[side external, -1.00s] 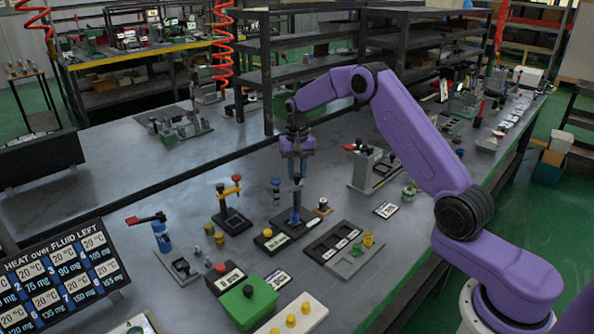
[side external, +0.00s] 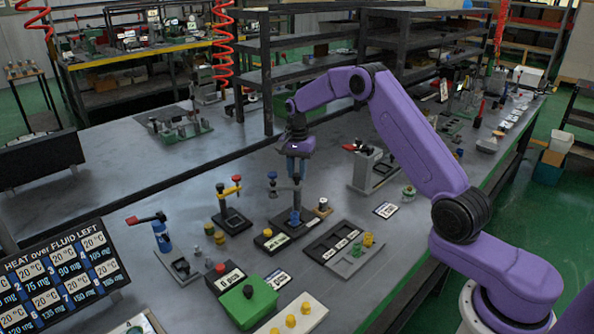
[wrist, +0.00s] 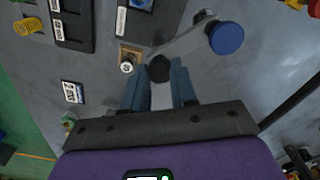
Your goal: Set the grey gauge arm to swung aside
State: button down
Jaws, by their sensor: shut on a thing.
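In the wrist view, my gripper (wrist: 158,85) is shut on the gauge arm. The exact contact is partly hidden by the fingers. A blue part (side external: 295,217) sits at the post's foot.
A wooden block with a round knob (side external: 322,207) stands just right of the post. A yellow-armed stand (side external: 230,190) is to the left. A dark slotted tray (side external: 332,242) lies in front right. Bare table lies behind the post.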

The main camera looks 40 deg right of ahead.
dwell(0.3)
jog(key=c, duration=0.9)
grip_release()
jog(key=shift+r, duration=0.1)
notch_tip(320, 180, up, 17)
jog(key=shift+r, duration=0.15)
